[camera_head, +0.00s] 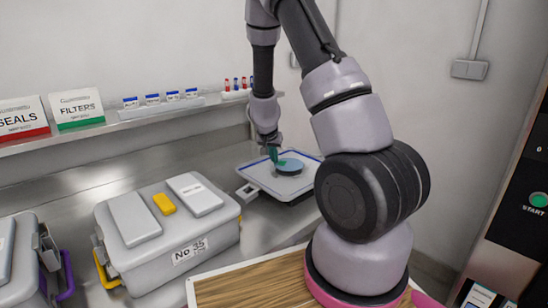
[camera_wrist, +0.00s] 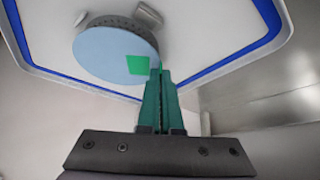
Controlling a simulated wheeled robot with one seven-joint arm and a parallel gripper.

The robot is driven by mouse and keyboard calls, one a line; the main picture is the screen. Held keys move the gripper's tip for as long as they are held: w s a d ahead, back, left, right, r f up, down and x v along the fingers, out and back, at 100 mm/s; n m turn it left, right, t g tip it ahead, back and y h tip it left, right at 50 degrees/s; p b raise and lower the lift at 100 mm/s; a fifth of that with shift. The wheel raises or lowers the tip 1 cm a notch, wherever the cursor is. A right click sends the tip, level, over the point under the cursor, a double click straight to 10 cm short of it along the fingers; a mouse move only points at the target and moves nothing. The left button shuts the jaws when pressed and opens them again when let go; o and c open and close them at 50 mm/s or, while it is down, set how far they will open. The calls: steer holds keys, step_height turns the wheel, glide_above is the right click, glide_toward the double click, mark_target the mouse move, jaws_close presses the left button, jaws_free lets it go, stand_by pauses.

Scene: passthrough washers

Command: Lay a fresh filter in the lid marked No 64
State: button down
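A lid (camera_head: 250,170) with a blue seal line lies inner side up on the metal counter, and its rim shows in the wrist view (camera_wrist: 210,72). A round light-blue filter (camera_head: 290,165) lies on the raised round holder in the lid. In the wrist view the filter (camera_wrist: 105,50) has a green square near its edge, and the dark slotted holder rim shows around it. My gripper (camera_wrist: 160,74) has its green fingers together at the disc's edge. No filter shows clearly between them; contact cannot be told.
A FILTERS box (camera_head: 77,110) and a SEALS box (camera_head: 22,118) stand on the shelf. A wooden board (camera_head: 250,287) lies in front.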

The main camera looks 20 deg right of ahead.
steer(key=shift+f, duration=1.15)
stand_by(0.9)
stand_by(0.4)
steer(key=c, duration=1)
jaws_free()
steer(key=o, duration=0.5)
steer(key=shift+c, duration=0.2)
steer(key=shift+r, duration=3.5)
